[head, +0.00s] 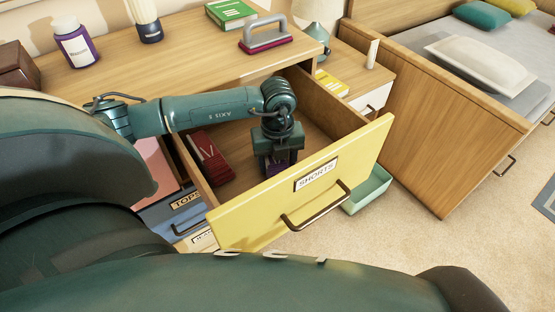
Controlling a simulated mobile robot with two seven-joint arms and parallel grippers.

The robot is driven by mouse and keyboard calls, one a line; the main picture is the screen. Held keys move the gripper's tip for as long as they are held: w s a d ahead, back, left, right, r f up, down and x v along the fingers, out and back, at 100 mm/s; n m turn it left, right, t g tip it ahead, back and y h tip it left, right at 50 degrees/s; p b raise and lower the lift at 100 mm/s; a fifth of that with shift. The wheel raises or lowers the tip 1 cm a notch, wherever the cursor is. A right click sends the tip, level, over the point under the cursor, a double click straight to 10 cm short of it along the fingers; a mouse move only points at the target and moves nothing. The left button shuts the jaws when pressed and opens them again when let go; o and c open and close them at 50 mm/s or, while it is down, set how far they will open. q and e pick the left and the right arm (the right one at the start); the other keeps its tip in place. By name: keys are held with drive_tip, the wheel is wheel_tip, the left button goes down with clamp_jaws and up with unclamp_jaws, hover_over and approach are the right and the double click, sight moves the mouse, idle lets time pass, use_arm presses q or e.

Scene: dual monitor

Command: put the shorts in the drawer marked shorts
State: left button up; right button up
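The drawer marked SHORTS (240,220) has a yellow front and is pulled open from the wooden dresser. Dark red folded cloth (208,158) lies inside it at the left. My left gripper (278,165) points down inside this drawer, right of the red cloth and behind the label. A small purple patch shows at its fingertips; I cannot tell whether it is held or lies on the drawer floor. The fingers are mostly hidden by the gripper body and drawer front. My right gripper is not in view.
An iron-like object (280,40), a green book (230,13) and a purple bottle (75,45) stand on the dresser top (180,75). A green bin (370,190) sits right of the drawer.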

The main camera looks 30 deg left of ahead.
use_arm(q)
drive_tip(key=o, duration=1.1)
drive_tip(key=shift+c, duration=0.2)
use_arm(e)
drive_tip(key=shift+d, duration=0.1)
use_arm(q)
drive_tip(key=shift+r+p, duration=0.3)
drive_tip(key=shift+r, duration=0.2)
wheel_tip(320, 180, up, 11)
drive_tip(key=shift+f+p, duration=0.2)
drive_tip(key=shift+p, duration=0.65)
drive_tip(key=shift+r, duration=0.35)
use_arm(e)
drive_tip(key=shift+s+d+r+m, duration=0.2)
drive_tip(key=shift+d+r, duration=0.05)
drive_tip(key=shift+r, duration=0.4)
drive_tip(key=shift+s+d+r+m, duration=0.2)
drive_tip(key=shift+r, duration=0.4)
